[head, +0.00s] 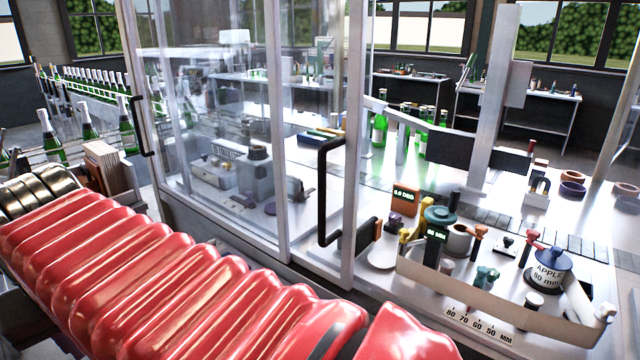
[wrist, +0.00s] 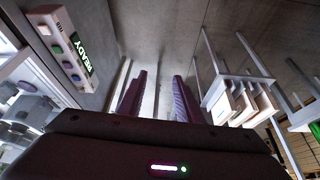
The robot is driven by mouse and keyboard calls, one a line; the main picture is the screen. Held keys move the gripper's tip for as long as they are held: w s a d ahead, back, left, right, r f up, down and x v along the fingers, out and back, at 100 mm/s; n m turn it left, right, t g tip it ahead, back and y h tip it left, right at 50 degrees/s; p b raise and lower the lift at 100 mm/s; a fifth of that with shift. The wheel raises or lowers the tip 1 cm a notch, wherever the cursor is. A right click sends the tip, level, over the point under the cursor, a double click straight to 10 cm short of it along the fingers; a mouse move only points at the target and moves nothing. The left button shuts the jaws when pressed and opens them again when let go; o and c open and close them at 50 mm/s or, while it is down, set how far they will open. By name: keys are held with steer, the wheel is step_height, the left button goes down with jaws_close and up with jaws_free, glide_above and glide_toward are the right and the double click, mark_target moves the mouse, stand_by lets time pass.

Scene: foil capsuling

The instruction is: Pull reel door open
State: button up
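In the head view a glass-walled machine has framed clear panels with two black bar handles. One handle (head: 323,190) is on the glass door (head: 325,90) at the middle; the other handle (head: 139,125) is at the left corner. I cannot tell which belongs to the reel door. Both panels look closed, though reflections blur this. My gripper (wrist: 159,97) shows in the wrist view with its two dark fingers apart and nothing between them. No handle shows between or near the fingers. The gripper is not visible in the head view.
In the wrist view a control panel with a READY screen (wrist: 82,54) is at upper left and a white rack of cartons (wrist: 240,101) at right. In the head view green bottles (head: 127,125) stand at left. A cluttered worktop (head: 480,278) lies at right.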

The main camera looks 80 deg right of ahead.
steer(key=d+r+m+g+h, duration=0.1)
steer(key=d+r+m+g, duration=0.1)
steer(key=d+r+m, duration=0.6)
steer(key=m+g, duration=0.5)
steer(key=m, duration=0.6)
glide_toward(319, 176)
steer(key=shift+w+a+r, duration=0.1)
steer(key=shift+a+r, duration=0.35)
steer(key=shift+r, duration=0.15)
steer(key=shift+h, duration=0.3)
steer(key=x, duration=1.3)
steer(key=shift+f, duration=0.4)
